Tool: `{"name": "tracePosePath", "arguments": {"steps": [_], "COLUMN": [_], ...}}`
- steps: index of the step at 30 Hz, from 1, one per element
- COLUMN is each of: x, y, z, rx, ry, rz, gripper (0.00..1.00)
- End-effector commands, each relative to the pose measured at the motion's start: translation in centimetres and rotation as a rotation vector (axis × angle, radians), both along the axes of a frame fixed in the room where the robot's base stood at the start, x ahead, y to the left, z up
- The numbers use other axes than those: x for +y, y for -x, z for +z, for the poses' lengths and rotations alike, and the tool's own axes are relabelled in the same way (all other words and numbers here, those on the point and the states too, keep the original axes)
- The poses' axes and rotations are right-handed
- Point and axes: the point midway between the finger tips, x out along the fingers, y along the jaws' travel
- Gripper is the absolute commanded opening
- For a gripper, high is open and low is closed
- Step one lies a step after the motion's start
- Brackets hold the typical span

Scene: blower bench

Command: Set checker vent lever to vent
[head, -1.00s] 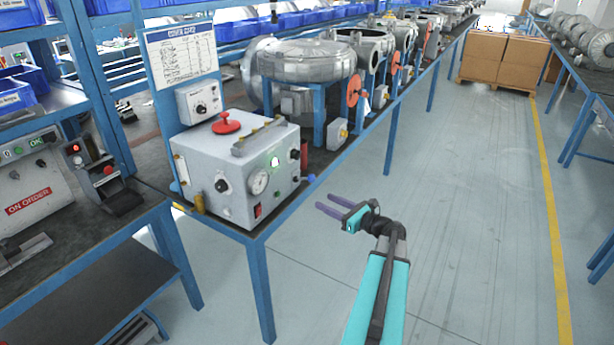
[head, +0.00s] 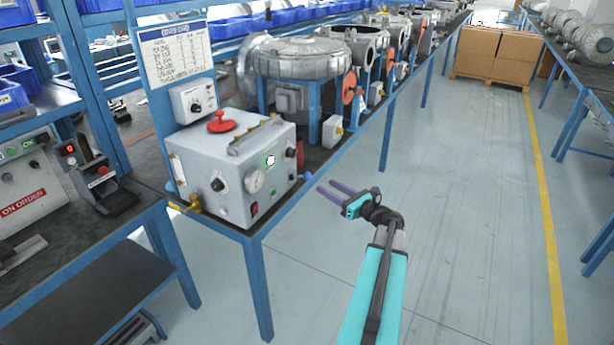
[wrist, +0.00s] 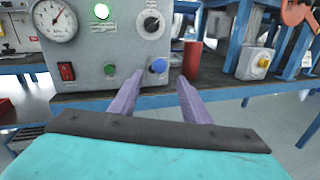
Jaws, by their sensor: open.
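The checker (head: 240,165) is a light grey box at the near end of the left bench, with a gauge, knobs, a green lamp and a red knob on top. A blue ball-shaped knob (head: 308,174) sticks out low at its right side; it also shows in the wrist view (wrist: 158,65). A brass fitting (head: 190,205) with a handle sits at its lower left corner. I cannot read which part is the vent lever. My gripper (head: 326,185) is open and empty, right of the box. In the wrist view its purple fingers (wrist: 160,78) point toward the blue knob, apart from it.
A dark red cylinder (wrist: 193,58) stands out just right of the blue knob. The bench's blue front edge (head: 340,160) runs close by. A yellow-buttoned box (head: 333,130) and blower housings (head: 305,60) stand further along. The aisle floor (head: 460,220) is clear.

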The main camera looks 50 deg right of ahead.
Motion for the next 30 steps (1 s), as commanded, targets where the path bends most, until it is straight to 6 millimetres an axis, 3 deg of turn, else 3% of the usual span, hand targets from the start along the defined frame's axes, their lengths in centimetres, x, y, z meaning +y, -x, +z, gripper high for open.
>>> {"name": "tracePosePath", "arguments": {"steps": [18, 24, 30], "x": [-0.1, -0.1, 0.0], "y": [-9.0, -10.8, -11.4], "z": [0.1, 0.1, 0.0], "rx": [0.0, 0.0, 0.0], "ry": [-0.001, 0.0, 0.0], "rz": [0.002, 0.001, 0.002], "gripper": [0.43, 0.43, 0.43]}}
